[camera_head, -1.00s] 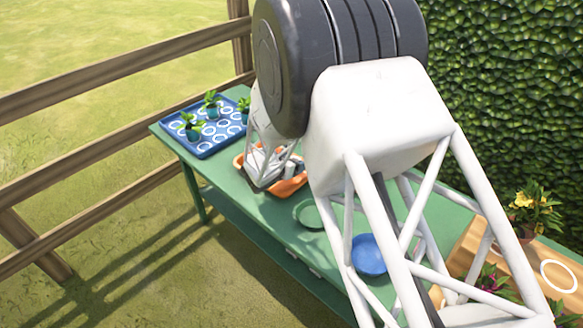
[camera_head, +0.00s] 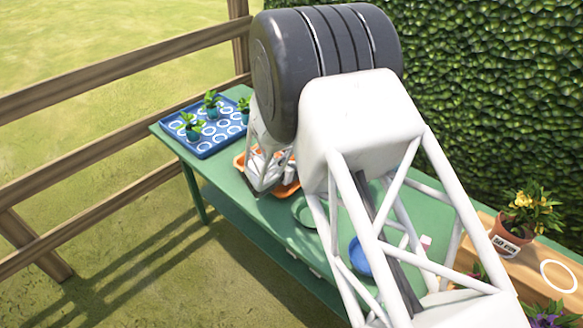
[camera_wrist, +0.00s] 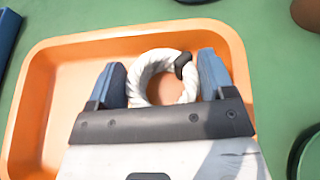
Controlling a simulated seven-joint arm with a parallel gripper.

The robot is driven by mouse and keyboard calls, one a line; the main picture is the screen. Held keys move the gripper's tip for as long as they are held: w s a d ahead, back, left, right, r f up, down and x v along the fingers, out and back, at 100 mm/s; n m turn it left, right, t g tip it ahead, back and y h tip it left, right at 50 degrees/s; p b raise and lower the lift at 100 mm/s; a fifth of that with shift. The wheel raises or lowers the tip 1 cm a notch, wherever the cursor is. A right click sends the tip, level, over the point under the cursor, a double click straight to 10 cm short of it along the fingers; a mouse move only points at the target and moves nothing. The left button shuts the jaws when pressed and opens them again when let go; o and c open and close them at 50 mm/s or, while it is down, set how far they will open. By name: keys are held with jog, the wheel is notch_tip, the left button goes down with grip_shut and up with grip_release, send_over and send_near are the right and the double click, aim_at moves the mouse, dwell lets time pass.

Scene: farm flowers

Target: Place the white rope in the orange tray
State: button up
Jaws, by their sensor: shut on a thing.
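The white rope (camera_wrist: 145,68) is a coiled ring with a dark band at its right side. In the wrist view it sits between the two blue fingers of my gripper (camera_wrist: 161,70), which is shut on it. The orange tray (camera_wrist: 48,95) lies under and around the rope in that view. I cannot tell whether the rope touches the tray floor. In the head view the orange tray (camera_head: 291,190) is partly hidden by my arm, and my gripper (camera_head: 262,185) is over it. The rope is hidden there.
A blue tray (camera_head: 207,150) with small potted seedlings stands at the table's far left end. A green dish (camera_head: 303,212) and a blue dish (camera_head: 359,258) lie nearer. A flowerpot (camera_head: 508,238) stands on a wooden board (camera_head: 485,225) at right. A hedge and fence border the table.

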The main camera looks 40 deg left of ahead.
jog(key=shift+f, duration=0.15)
jog(key=o, duration=1)
jog(key=v, duration=1.2)
dwell(0.8)
